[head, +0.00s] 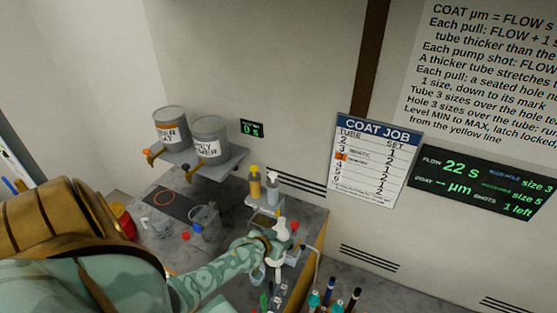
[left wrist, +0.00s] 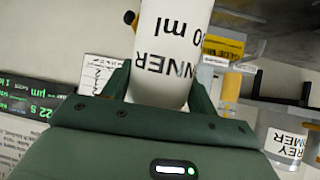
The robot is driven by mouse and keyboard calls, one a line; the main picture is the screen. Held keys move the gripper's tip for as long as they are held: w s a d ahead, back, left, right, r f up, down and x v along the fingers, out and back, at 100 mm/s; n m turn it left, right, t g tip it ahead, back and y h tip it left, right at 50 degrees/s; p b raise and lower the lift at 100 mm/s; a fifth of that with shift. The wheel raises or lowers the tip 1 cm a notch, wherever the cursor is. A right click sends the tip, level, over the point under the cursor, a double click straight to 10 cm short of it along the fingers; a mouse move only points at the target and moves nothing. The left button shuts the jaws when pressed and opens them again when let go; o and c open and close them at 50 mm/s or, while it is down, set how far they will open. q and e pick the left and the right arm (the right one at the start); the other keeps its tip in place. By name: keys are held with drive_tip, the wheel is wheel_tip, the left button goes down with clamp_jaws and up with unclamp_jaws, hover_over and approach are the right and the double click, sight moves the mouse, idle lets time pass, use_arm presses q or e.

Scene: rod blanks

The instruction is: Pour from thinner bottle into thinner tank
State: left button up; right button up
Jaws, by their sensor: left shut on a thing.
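My left gripper (head: 274,240) is shut on a white bottle (head: 283,229) above the cluttered bench. In the left wrist view the bottle (left wrist: 172,45) stands between the green fingers of the gripper (left wrist: 160,88), and part of a THINNER label with "ml" shows on it. That label appears upside down, like the other lettering in that view, so the bottle looks roughly upright. The fingers and the picture edge hide parts of it. I cannot tell which thing is the thinner tank. My right gripper is not in view.
Two grey cans (head: 170,124) (head: 209,140) with taps stand on a wall shelf (head: 222,166). A clear container (head: 205,222) and a dark mat (head: 168,203) lie left of my gripper. A yellow bottle (head: 254,182) stands behind it. Several pens (head: 331,291) stand at lower right.

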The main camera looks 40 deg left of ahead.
use_arm(q)
drive_tip(key=shift+r+g+p, duration=0.25)
drive_tip(key=shift+g+p, duration=0.45)
drive_tip(key=shift+g, duration=0.1)
drive_tip(key=f+g, duration=0.2)
drive_tip(key=g, duration=0.1)
drive_tip(key=f+g+h, duration=0.1)
drive_tip(key=g, duration=0.1)
drive_tip(key=shift+s+b, duration=0.3)
drive_tip(key=shift+b, duration=0.1)
drive_tip(key=shift+r, duration=0.1)
drive_tip(key=shift+s+p, duration=0.2)
drive_tip(key=shift+p, duration=0.1)
drive_tip(key=shift+d+g, duration=0.1)
drive_tip(key=shift+g, duration=0.4)
drive_tip(key=shift+s, duration=0.1)
drive_tip(key=shift+f, duration=0.2)
